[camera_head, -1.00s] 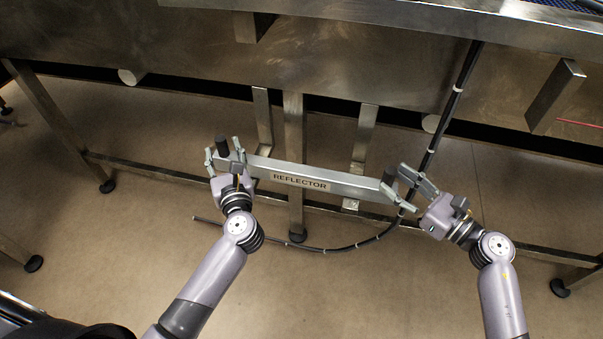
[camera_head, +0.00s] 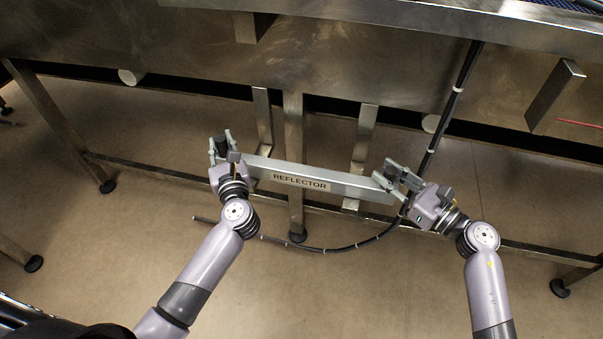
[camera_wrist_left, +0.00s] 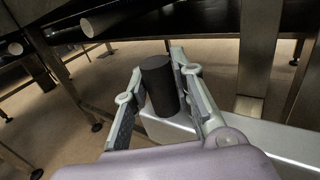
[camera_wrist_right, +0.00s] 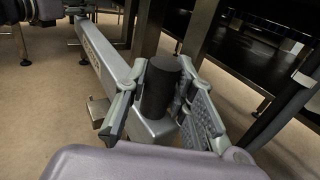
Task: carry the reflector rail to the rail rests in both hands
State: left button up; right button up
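The reflector rail (camera_head: 345,184) is a long silver bar with a REFLECTOR label. It runs almost level across the middle of the head view, with an upright black post at each end. My left gripper (camera_head: 222,146) is shut around the left post (camera_wrist_left: 158,86), fingers close against both sides. My right gripper (camera_head: 382,171) is shut around the right post (camera_wrist_right: 160,86) in the same way. The rail passes in front of two metal uprights, left (camera_head: 263,115) and right (camera_head: 363,140). I cannot tell whether it bears on them or which parts are the rail rests.
A steel frame stands behind the rail, with a centre leg (camera_head: 294,120) and a low crossbar (camera_head: 140,172). A black cable (camera_head: 335,249) hangs down and curves under the rail. A plate (camera_head: 556,95) juts out at the right. The floor in front is clear.

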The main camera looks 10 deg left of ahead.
pick_arm(q)
grip_shut()
pick_arm(e)
grip_shut()
pick_arm(q)
jog(key=shift+r, duration=0.25)
pick_arm(e)
jog(key=shift+r, duration=0.25)
